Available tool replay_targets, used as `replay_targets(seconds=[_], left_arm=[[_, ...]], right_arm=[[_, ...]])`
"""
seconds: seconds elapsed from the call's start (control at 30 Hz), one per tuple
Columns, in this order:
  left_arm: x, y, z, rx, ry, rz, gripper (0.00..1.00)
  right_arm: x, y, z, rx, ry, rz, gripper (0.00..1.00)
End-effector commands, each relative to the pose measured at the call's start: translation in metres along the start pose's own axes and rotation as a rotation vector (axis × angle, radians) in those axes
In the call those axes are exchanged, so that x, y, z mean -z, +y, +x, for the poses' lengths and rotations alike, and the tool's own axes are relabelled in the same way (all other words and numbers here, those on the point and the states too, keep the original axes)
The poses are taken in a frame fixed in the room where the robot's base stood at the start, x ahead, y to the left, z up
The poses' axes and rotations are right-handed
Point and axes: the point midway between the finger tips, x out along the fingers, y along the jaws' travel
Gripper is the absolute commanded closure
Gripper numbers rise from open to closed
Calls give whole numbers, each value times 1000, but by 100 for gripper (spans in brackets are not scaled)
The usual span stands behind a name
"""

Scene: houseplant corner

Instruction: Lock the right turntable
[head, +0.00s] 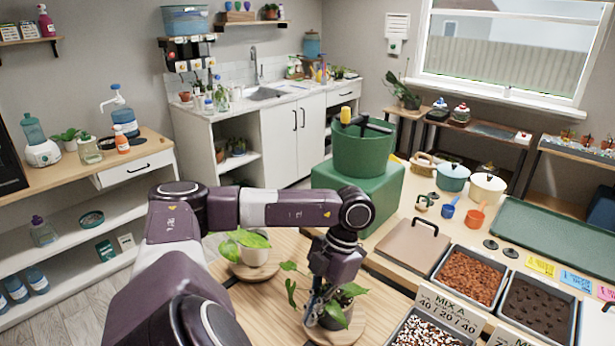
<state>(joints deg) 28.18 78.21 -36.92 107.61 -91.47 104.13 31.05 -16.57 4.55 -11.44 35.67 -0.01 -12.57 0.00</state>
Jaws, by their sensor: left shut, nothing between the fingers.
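Two round wooden turntables stand on the slatted wooden table, each with a potted plant. The left turntable (238,272) carries a white pot (256,254) with broad green leaves. The right turntable (345,338) carries a dark pot (347,310) with green leaves and is partly cut off by the bottom edge. My left gripper (312,312) points down beside the right plant, over the left side of the right turntable. It is shut and empty. Whether it touches the turntable or pot I cannot tell. No lock part on the right turntable is clearly visible; my gripper and arm cover some of it. My right gripper is not in view.
Right of the turntables are a lidded tray (412,247), a brown pellet bin (470,276) and a dark soil bin (540,310). A green tub (361,150) on a green block (335,180) stands behind. Leaves crowd my gripper closely.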

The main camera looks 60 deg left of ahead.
Motion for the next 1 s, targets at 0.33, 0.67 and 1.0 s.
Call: replay_targets(seconds=[0.33, 0.67, 1.0], left_arm=[[0, 1, -21, 1, 0, 0, 100], [0, 1, -21, 1, 0, 0, 100], [6, 1, -35, 1, 0, 0, 100]], right_arm=[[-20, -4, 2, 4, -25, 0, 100], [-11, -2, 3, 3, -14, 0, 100], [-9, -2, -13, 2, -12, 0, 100]])
